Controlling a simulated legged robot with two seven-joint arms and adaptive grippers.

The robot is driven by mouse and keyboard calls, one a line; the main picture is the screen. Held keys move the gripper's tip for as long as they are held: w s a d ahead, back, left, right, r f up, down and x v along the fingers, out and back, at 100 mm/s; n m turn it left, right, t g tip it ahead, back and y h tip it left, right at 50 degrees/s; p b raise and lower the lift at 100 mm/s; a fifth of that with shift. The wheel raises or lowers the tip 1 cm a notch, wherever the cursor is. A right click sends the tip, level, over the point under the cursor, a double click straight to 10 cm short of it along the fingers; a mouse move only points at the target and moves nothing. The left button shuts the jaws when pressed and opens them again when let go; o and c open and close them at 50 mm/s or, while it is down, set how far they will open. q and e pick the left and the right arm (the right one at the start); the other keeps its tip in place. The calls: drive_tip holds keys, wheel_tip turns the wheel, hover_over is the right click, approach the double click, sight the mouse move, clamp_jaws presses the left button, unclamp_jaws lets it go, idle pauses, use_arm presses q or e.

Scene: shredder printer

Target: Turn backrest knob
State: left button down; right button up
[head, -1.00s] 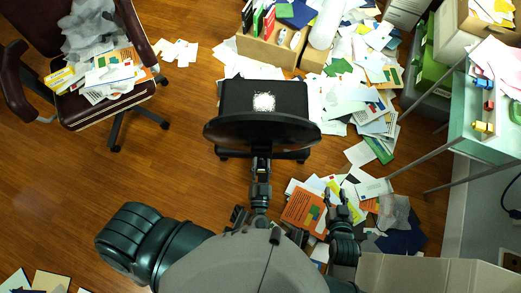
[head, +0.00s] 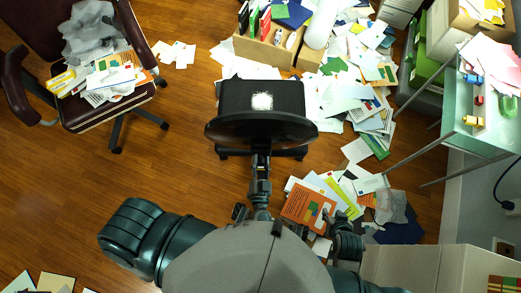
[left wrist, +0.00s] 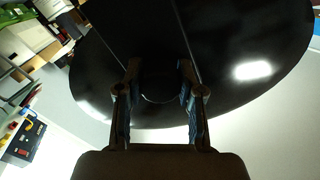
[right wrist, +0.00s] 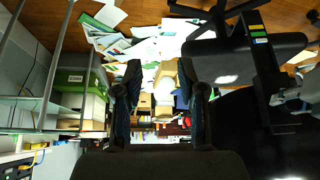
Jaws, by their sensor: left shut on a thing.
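The black office chair's backrest (head: 262,130) stands in the middle of the head view. My left arm reaches up to its rear side, and my left gripper (head: 261,168) is partly hidden under the backrest's edge. In the left wrist view, my left gripper (left wrist: 160,80) is shut on a dark round knob (left wrist: 159,92) below the backrest; dim light hides the knob's details. The right wrist view shows my left gripper (right wrist: 290,97) at the chair's upright bar (right wrist: 265,75). My right gripper (right wrist: 163,85) is open and empty, to the right of the chair.
Scattered papers (head: 345,105) and an orange folder (head: 307,205) cover the floor right of the chair. A glass table (head: 480,125) with toys stands at the right. A maroon chair (head: 105,100) with papers is at the left. Wooden floor (head: 190,140) left of the black chair is clear.

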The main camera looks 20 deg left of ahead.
use_arm(q)
drive_tip(key=shift+r+m+p, duration=0.15)
drive_tip(key=shift+m+p, duration=0.55)
drive_tip(key=shift+p, duration=0.2)
use_arm(e)
drive_tip(key=shift+s+d+g, duration=1)
drive_tip(key=shift+s+g, duration=0.8)
drive_tip(key=shift+s, duration=1.4)
use_arm(q)
drive_tip(key=shift+m+p, duration=0.3)
drive_tip(key=shift+p, duration=0.1)
drive_tip(key=shift+m+p, duration=0.3)
drive_tip(key=shift+p, duration=0.05)
use_arm(e)
drive_tip(key=shift+h, duration=0.4)
drive_tip(key=shift+x, duration=2.6)
drive_tip(key=shift+f, duration=0.1)
